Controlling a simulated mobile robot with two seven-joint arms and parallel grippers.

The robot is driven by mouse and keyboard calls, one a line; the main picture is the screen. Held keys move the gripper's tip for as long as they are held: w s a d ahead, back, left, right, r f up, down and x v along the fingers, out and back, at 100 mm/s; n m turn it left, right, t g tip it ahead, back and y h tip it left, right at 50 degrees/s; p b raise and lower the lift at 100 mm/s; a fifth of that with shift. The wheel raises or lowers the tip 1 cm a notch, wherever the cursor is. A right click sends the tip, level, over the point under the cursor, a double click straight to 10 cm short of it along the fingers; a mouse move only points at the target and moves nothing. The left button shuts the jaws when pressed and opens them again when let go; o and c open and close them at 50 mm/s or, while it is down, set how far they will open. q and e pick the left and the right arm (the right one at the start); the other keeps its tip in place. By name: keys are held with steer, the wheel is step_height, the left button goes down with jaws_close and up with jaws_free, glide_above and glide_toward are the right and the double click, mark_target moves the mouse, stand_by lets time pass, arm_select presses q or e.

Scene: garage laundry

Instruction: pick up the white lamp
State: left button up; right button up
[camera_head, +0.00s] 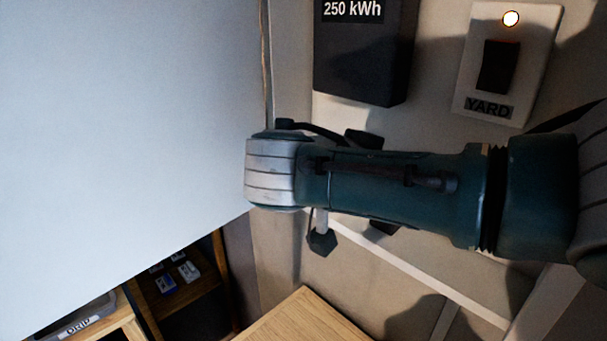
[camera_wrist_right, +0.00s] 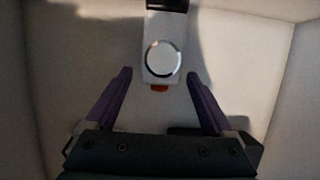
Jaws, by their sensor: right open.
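In the right wrist view, a small white object (camera_wrist_right: 154,98) with a round, bright-rimmed disc, a dark top and a red bit at its lower end is probably the white lamp. It lies in line with the gap between the fingers of my right gripper (camera_wrist_right: 160,75). The purple fingers are apart, one on either side of its lower end; I cannot tell how far beyond the tips it is. In the head view I cannot make out the lamp. My right arm crosses that view from the right and its gripper is hidden. My left gripper is not in view.
In the head view, a large pale panel (camera_head: 120,120) fills the left. A dark "250 kWh" box (camera_head: 360,65) and a "YARD" switch plate (camera_head: 530,60) are on the wall. A wooden surface (camera_head: 305,320) and a shelf (camera_head: 190,303) with small boxes are below.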

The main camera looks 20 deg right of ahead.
steer(key=shift+w+d+f, duration=0.2)
steer(key=shift+d+f, duration=0.05)
steer(key=shift+d, duration=0.25)
jaws_close()
stand_by(0.3)
